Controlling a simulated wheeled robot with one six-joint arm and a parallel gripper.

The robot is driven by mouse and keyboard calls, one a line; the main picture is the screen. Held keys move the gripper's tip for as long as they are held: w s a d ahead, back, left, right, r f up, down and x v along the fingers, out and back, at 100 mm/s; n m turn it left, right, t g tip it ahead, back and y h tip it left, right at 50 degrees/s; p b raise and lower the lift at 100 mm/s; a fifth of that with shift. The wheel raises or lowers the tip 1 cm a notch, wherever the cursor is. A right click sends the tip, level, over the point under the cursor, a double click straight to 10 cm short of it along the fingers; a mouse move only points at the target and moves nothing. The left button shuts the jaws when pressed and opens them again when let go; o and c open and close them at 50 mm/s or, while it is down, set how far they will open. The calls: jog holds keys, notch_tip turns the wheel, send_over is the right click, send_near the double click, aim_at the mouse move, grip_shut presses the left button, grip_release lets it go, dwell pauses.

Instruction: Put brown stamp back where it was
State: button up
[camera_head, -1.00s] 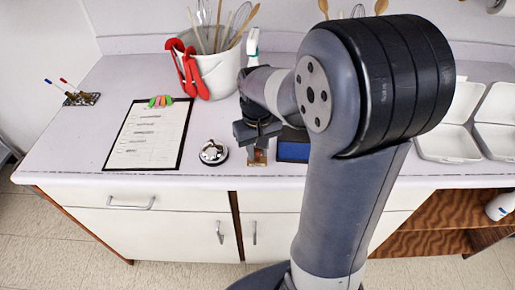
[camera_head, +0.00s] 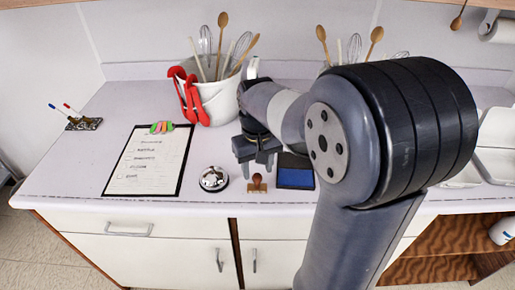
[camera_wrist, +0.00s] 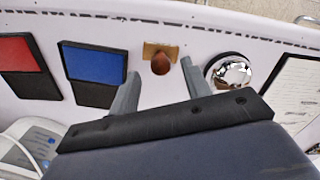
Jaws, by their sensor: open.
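The brown stamp (camera_head: 257,184) stands on the counter between the bell and the blue ink pad in the head view. In the wrist view the stamp (camera_wrist: 160,60) shows its round brown handle and tan base, just beyond the fingertips. My gripper (camera_head: 257,166) is open and empty, above and behind the stamp in the head view. In the wrist view its two fingers (camera_wrist: 160,76) are spread, with the stamp in line with the gap between them. The blue ink pad (camera_head: 295,178) lies right of the stamp; it also shows in the wrist view (camera_wrist: 94,64).
A silver bell (camera_head: 213,179) stands left of the stamp, and a clipboard (camera_head: 150,160) lies further left. A white utensil crock (camera_head: 215,98) with red-handled tools stands behind. A red ink pad (camera_wrist: 18,54) shows in the wrist view. The counter's front edge is close to the stamp.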

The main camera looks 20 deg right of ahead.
aim_at(257, 176)
notch_tip(257, 176, up, 8)
jog(key=shift+r, duration=0.15)
dwell(2.1)
